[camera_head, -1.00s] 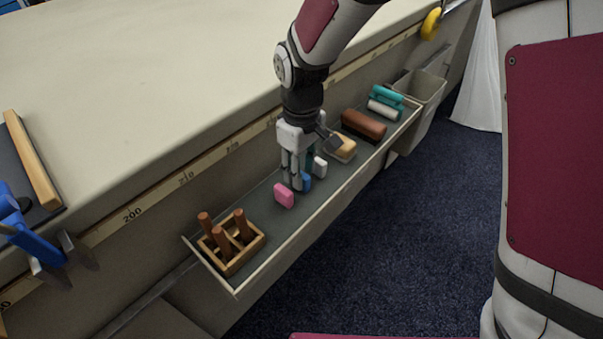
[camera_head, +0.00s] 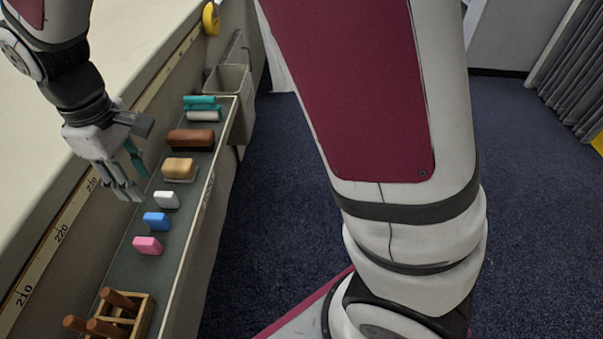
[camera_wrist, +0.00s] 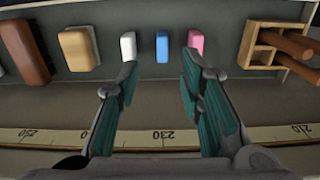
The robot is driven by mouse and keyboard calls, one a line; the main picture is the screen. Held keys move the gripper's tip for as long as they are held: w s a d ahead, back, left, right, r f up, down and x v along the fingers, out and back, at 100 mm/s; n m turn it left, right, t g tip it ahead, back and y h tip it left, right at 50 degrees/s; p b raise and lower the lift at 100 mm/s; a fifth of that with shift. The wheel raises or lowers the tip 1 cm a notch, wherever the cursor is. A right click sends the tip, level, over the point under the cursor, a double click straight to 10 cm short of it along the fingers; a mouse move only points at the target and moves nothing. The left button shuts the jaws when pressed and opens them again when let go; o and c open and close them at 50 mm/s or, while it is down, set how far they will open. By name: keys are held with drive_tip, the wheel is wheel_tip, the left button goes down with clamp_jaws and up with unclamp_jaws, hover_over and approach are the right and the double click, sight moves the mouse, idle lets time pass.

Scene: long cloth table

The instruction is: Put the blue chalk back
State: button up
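The blue chalk (camera_head: 157,221) lies on the grey tray (camera_head: 127,265) along the table's side, between the white chalk (camera_head: 166,199) and the pink chalk (camera_head: 147,245). In the wrist view the blue chalk (camera_wrist: 162,47) is ahead of the gap between my fingers, with the white chalk (camera_wrist: 128,46) to its left and the pink chalk (camera_wrist: 195,44) to its right. My gripper (camera_head: 134,185) is open and empty, above and beside the tray on the table side. In the wrist view its teal finger pads (camera_wrist: 163,85) stand wide apart. Nothing touches the chalk.
A wooden holder with brown sticks (camera_head: 122,314) stands at the tray's near end. A tan block (camera_head: 179,169), a brown eraser (camera_head: 190,139) and a teal-handled item (camera_head: 200,103) lie farther along. A grey bin (camera_head: 229,84) hangs beyond. A measuring strip (camera_head: 48,255) runs along the table edge.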

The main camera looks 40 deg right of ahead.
drive_tip(key=s+d+r+m, duration=0.3)
drive_tip(key=s+d+r, duration=0.2)
drive_tip(key=d+r, duration=0.3)
drive_tip(key=s+d+m, duration=0.2)
drive_tip(key=s+d, duration=0.2)
drive_tip(key=s, duration=0.4)
drive_tip(key=s+d+r+m, duration=0.1)
drive_tip(key=s+d+m, duration=0.1)
drive_tip(key=s+d, duration=0.3)
drive_tip(key=s+d+m, duration=0.3)
drive_tip(key=s+d, duration=0.1)
drive_tip(key=s, duration=0.6)
drive_tip(key=shift+s+d+r+t, duration=0.15)
drive_tip(key=shift+s+r+t, duration=0.15)
drive_tip(key=shift+r, duration=0.1)
wheel_tip(320, 180, up, 22)
drive_tip(key=t+p, duration=0.3)
drive_tip(key=p, duration=1.7)
drive_tip(key=shift+r+t, duration=0.15)
drive_tip(key=shift+t, duration=0.15)
